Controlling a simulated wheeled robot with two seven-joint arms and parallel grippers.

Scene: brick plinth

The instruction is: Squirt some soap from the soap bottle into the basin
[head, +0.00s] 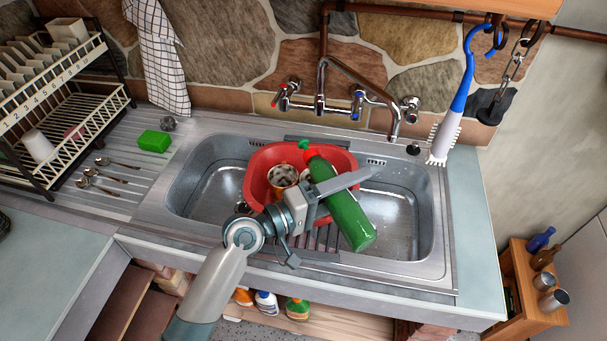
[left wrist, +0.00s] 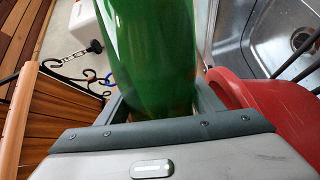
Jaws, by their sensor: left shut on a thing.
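My left gripper (head: 340,200) is shut on the bottle's body; the bottle (left wrist: 155,55) also fills the middle of the left wrist view between the fingers. The red basin stands in the sink and holds a patterned mug (head: 282,177) and another item partly hidden by the bottle. The basin's rim (left wrist: 270,110) shows at the right of the left wrist view. My right gripper is not in view.
A metal double sink (head: 405,215) surrounds the basin, with a wall tap (head: 395,122) behind. A green sponge (head: 154,141), spoons and a dish rack (head: 75,105) are at left. A brush (head: 446,135) hangs at right. The right counter (head: 475,230) is clear.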

